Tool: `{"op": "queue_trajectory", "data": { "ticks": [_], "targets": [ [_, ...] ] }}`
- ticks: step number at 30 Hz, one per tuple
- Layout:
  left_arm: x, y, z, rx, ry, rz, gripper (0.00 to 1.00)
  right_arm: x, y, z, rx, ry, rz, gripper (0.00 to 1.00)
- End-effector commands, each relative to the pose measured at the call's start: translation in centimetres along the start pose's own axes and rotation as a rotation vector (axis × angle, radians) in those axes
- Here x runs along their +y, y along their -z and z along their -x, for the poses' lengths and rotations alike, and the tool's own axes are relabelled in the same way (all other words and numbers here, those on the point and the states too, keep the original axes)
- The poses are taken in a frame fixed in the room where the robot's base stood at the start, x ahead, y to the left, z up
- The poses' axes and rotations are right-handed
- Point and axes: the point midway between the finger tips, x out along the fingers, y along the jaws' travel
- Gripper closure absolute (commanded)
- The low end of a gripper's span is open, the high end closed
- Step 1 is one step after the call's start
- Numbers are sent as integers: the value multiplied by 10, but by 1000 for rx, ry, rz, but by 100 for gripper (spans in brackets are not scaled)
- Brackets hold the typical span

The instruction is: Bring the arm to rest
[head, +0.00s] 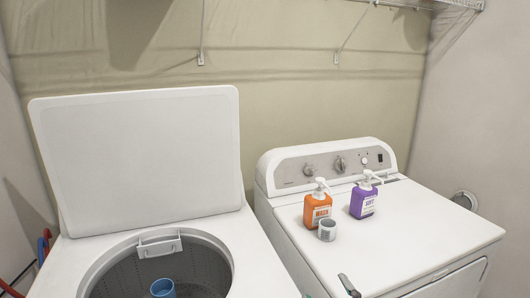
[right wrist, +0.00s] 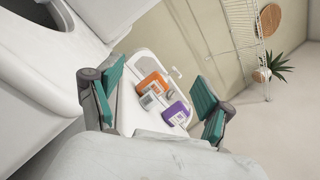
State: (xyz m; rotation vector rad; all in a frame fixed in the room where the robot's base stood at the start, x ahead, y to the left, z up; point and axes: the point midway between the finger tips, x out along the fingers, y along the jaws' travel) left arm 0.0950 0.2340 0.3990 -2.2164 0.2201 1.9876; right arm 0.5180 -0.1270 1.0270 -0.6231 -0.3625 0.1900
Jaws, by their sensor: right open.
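My right gripper (right wrist: 158,100) is open, with its two teal finger pads wide apart in the right wrist view and nothing between them at close range. In the head view only its fingertips (head: 330,290) show at the bottom edge, by the front of the dryer. The orange pump bottle (head: 318,209) and the purple pump bottle (head: 364,199) stand upright on the dryer top, beyond the fingers. A small grey-and-white cup (head: 327,230) stands in front of the orange bottle. My left gripper is in neither view.
The washer (head: 254,268) at left has its lid (head: 140,150) raised. A blue cup-like object (head: 162,288) shows in its drum. The dryer (head: 430,225) has clear room right of the bottles. A wire shelf (head: 410,5) hangs above. Red and blue hoses (head: 43,246) are at far left.

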Motion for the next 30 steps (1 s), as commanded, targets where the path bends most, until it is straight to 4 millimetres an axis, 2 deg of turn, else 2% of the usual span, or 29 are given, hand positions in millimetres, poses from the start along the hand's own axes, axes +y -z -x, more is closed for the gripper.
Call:
{"op": "queue_trajectory", "data": {
  "ticks": [4,6,8,10,12,14,18,21,24,30],
  "targets": [
    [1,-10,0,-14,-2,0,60,30,-34,22,-145,-139,332,20],
    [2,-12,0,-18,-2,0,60,54,-45,39,-223,-239,547,20],
    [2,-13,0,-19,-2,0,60,78,-48,59,-293,-355,764,20],
    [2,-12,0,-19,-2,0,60,106,-38,89,-364,-520,1027,20],
    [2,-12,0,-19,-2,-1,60,125,-18,121,-417,-706,1260,20],
    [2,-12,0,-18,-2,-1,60,133,3,148,-446,-861,1420,20],
    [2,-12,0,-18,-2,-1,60,131,44,201,-476,-1177,1651,20],
    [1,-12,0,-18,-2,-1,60,121,64,232,-481,-1359,1737,20],
    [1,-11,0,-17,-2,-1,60,108,79,259,-477,-1523,1788,20],
    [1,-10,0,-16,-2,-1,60,79,97,308,-458,-1817,1825,20]
  ]
}}
